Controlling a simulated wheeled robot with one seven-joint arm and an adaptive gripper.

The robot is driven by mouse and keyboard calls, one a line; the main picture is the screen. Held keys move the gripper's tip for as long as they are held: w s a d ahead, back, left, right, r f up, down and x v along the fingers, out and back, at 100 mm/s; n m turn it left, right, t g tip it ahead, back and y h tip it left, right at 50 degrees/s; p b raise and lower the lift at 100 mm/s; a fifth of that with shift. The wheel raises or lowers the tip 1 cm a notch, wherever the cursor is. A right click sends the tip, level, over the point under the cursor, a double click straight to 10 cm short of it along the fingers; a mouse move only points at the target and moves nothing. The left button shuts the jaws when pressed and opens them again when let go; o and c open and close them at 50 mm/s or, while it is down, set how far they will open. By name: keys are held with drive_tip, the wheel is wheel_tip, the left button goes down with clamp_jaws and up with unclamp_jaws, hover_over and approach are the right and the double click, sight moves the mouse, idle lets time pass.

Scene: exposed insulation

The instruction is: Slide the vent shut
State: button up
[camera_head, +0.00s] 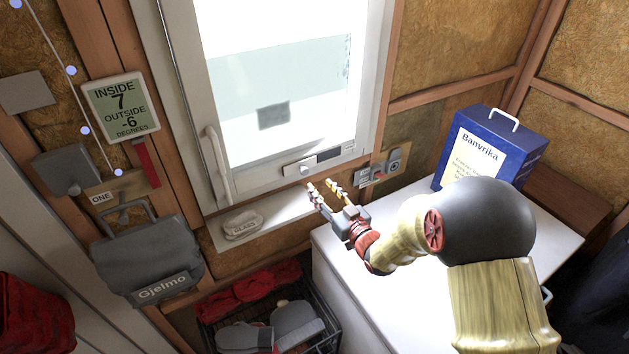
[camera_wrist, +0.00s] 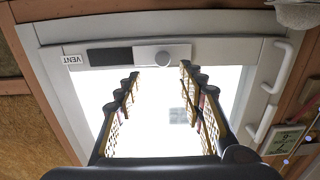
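The vent is a strip in the white window's lower frame, with a dark slot (camera_head: 329,155) and a pale round knob (camera_head: 304,171) at the slot's left end. In the wrist view the slot (camera_wrist: 110,57) shows left of the knob (camera_wrist: 162,58), with a "VENT" label (camera_wrist: 72,59) beyond it. My gripper (camera_head: 321,185) is open and empty, just in front of and below the vent in the head view. In the wrist view the knob lies beyond and between the gripper's fingertips (camera_wrist: 159,73); I see no contact.
A white window handle (camera_head: 218,168) stands left of the vent. A stone marked "GLASS" (camera_head: 242,224) lies on the sill. A switch plate (camera_head: 378,171) is right of the vent. A blue "Banvrika" box (camera_head: 488,150) stands on the white counter (camera_head: 350,282). A crate of clothing (camera_head: 325,340) is below.

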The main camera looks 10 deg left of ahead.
drive_tip(key=v, duration=0.3)
drive_tip(key=shift+s+d, duration=0.25)
drive_tip(key=shift+s, duration=0.05)
